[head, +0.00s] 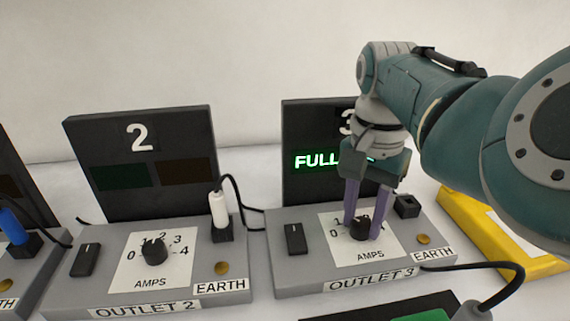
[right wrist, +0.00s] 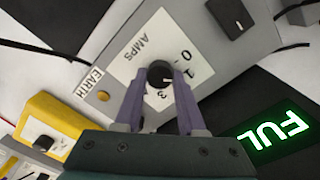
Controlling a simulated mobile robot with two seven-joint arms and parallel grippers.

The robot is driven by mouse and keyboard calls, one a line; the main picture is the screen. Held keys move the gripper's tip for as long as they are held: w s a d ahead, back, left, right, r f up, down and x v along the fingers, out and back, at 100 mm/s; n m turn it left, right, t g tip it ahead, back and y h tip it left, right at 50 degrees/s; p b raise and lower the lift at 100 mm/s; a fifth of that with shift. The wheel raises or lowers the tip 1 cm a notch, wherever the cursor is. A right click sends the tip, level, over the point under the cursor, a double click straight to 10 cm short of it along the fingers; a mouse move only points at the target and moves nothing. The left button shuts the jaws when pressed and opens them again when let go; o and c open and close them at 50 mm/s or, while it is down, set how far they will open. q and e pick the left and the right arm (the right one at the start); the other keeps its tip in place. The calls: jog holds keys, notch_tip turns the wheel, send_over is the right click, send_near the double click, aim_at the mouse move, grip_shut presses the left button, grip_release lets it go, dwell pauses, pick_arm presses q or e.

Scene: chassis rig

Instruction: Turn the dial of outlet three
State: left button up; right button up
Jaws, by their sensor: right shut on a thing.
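The dial (head: 361,228) of outlet three is a small black knob on a white AMPS scale. My right gripper (head: 362,226) comes down from above with its two purple fingers on either side of the dial, shut on it. In the right wrist view the dial (right wrist: 160,73) sits between the fingertips of the gripper (right wrist: 160,85). The fingers hide part of the scale. The outlet 3 panel (head: 290,150) shows a lit green "FULL", and my gripper partly covers it. My left gripper is not in view.
Outlet 2 (head: 200,283) stands to the left, with its own dial (head: 154,251) and a white plug (head: 219,210) on a black cable. A blue plug (head: 12,226) is at the far left. A yellow-framed unit (head: 470,215) lies right of outlet three. A black rocker switch (head: 295,239) is left of the dial.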

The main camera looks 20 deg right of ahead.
grip_shut()
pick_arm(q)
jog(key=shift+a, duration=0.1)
pick_arm(e)
jog(key=shift+r+n+p, duration=0.2)
jog(key=shift+n+p, duration=1.2)
jog(key=shift+n, duration=0.2)
jog(key=shift+n+p, duration=0.6)
jog(key=shift+n, duration=0.5)
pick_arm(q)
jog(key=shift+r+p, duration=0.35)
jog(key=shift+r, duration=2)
pick_arm(e)
jog(key=shift+f+n, duration=0.15)
jog(key=shift+n, duration=0.95)
jog(key=o, duration=0.9)
grip_release()
